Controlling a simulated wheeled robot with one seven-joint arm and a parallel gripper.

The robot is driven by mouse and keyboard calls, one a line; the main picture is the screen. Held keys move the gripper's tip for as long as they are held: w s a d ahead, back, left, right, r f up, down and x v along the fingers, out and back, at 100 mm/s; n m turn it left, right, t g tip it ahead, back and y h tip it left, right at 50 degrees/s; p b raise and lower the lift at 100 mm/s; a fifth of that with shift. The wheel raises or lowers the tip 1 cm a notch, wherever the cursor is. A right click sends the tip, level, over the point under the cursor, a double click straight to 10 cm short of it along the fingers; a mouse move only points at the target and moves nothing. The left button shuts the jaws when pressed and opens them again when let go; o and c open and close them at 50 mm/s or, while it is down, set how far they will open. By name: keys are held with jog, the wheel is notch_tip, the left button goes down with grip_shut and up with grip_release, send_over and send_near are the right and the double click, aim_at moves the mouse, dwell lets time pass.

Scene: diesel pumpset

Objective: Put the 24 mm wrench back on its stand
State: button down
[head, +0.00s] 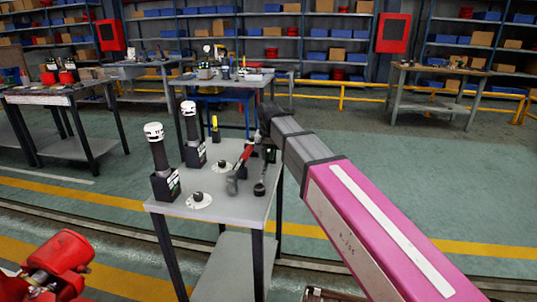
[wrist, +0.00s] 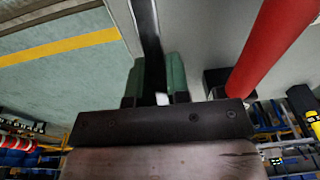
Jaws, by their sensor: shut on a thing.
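My gripper (head: 268,150) is over the right part of the grey table (head: 222,226), partly hidden behind my arm. In the wrist view my gripper (wrist: 155,84) has its green fingers shut on a dark, bar-like wrench (wrist: 149,35). In the head view this wrench (head: 260,185) hangs down below the gripper, its rounded end close to the tabletop. I cannot tell if it touches. No size mark can be read. Two black posts with white lettered caps stand on the left, one nearer (head: 158,160) and one farther (head: 191,135). I cannot tell which thing is the wrench's stand.
A red-handled tool (head: 243,158) with a grey head is just left of the wrench; its red handle (wrist: 275,40) passes close in the wrist view. Two white discs with black knobs (head: 199,199) (head: 224,167) are on the table. A yellow-handled tool (head: 214,128) stands behind.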

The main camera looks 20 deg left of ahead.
jog(key=shift+f, duration=0.3)
jog(key=c, duration=1)
grip_release()
jog(key=shift+r, duration=0.1)
jog(key=r, duration=0.7)
jog(key=s+r, duration=0.1)
jog(key=r, duration=0.2)
jog(key=shift+s+d+r, duration=0.1)
jog(key=shift+d+r, duration=0.1)
jog(key=shift+r, duration=0.1)
